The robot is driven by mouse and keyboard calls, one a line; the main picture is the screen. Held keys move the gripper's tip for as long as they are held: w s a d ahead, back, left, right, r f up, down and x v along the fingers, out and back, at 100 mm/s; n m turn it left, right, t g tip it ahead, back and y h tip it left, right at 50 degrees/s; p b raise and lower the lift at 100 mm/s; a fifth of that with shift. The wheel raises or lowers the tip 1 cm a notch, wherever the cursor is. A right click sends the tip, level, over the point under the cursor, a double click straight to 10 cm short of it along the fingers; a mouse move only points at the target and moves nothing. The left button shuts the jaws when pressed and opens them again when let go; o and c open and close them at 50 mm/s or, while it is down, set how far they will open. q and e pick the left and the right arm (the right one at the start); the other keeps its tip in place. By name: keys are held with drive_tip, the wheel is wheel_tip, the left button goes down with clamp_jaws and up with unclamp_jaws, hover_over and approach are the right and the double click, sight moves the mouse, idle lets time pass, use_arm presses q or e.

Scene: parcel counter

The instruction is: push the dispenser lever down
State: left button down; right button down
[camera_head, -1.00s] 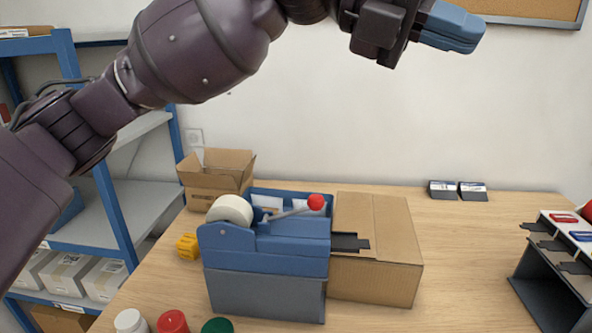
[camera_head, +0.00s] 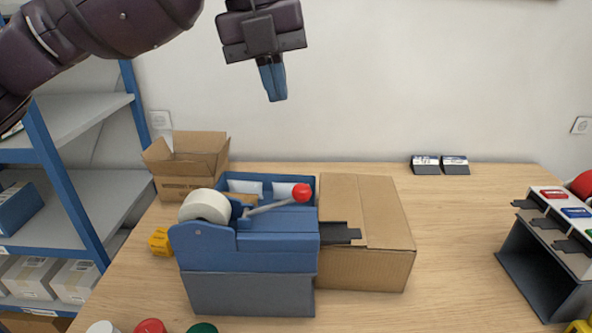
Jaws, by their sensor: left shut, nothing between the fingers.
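The blue tape dispenser (camera_head: 250,250) stands on a grey base on the table, with a white tape roll (camera_head: 206,206) at its upper left. Its lever (camera_head: 268,208) is a thin grey bar that slants up to the right and ends in a red ball knob (camera_head: 301,193). My left gripper (camera_head: 277,99) is shut and empty, its blue fingers pointing down. In the picture it is above the dispenser and slightly left of the knob, well apart from it. My right gripper is not in view.
A closed cardboard box (camera_head: 365,270) stands right of the dispenser. An open carton (camera_head: 185,160) and a blue tray (camera_head: 245,181) are behind it. Coloured lids (camera_head: 150,326) lie at the front. A dark stand (camera_head: 550,270) is at the right; the table between is clear.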

use_arm(q)
drive_tip(key=shift+f, duration=0.1)
approach(300, 185)
drive_tip(key=f, duration=0.3)
drive_tip(key=d+f, duration=0.1)
drive_tip(key=f, duration=0.3)
drive_tip(key=shift+w+d, duration=0.1)
drive_tip(key=shift+d, duration=0.1)
drive_tip(key=shift+f, duration=0.25)
